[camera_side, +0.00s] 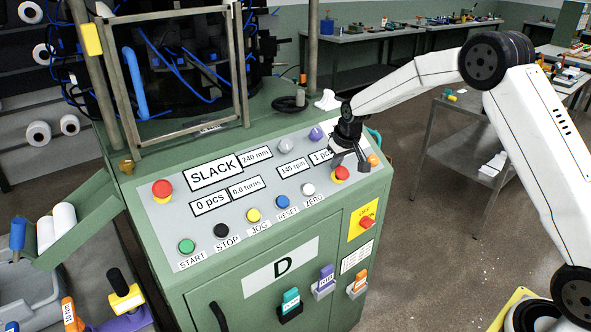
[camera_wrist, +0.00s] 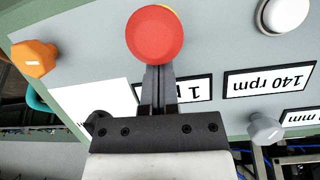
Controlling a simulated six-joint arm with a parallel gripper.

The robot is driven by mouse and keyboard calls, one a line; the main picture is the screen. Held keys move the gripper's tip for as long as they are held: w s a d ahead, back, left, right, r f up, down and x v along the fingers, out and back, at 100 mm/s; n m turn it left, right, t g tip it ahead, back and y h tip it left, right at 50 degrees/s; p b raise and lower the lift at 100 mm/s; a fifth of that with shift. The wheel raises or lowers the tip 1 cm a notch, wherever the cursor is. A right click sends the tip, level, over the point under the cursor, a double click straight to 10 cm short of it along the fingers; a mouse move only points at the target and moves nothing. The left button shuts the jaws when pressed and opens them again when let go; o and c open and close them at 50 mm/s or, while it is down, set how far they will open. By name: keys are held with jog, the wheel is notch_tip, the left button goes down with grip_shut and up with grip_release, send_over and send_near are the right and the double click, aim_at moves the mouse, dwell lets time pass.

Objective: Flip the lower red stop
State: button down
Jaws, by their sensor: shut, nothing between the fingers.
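My gripper (camera_side: 341,158) is over the right end of the grey control panel. Its two fingers are together and empty, with their tips at a red mushroom button (camera_side: 342,172) on a yellow base. In the wrist view the shut fingers (camera_wrist: 158,72) reach the near edge of this red button (camera_wrist: 154,35) and their tips are partly hidden by it. I cannot tell whether they touch. Another red mushroom button (camera_side: 162,188) sits at the panel's left end. A red knob (camera_side: 366,221) is on a yellow OFF plate on the cabinet front, below the panel.
An orange knob (camera_side: 374,160), a purple knob (camera_side: 316,133) and a white button (camera_side: 308,189) are close to my gripper. Several coloured buttons line the panel's front. A metal frame (camera_side: 180,70) stands at the back left. Open floor lies right of the cabinet.

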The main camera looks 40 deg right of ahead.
jog(key=shift+s+r, duration=0.65)
jog(key=shift+s, duration=0.35)
jog(key=shift+r, duration=0.1)
jog(key=v, duration=1)
jog(key=shift+w+r, duration=0.2)
jog(key=shift+w, duration=0.1)
jog(key=shift+a, duration=0.1)
jog(key=s+a+f, duration=0.3)
jog(key=s, duration=0.5)
jog(key=s+a+f, duration=0.3)
jog(key=s, duration=0.5)
jog(key=s+a+f+n+g, duration=0.1)
jog(key=s+a+f, duration=0.2)
jog(key=s, duration=0.5)
jog(key=shift+s+f, duration=0.35)
jog(key=shift+f, duration=0.25)
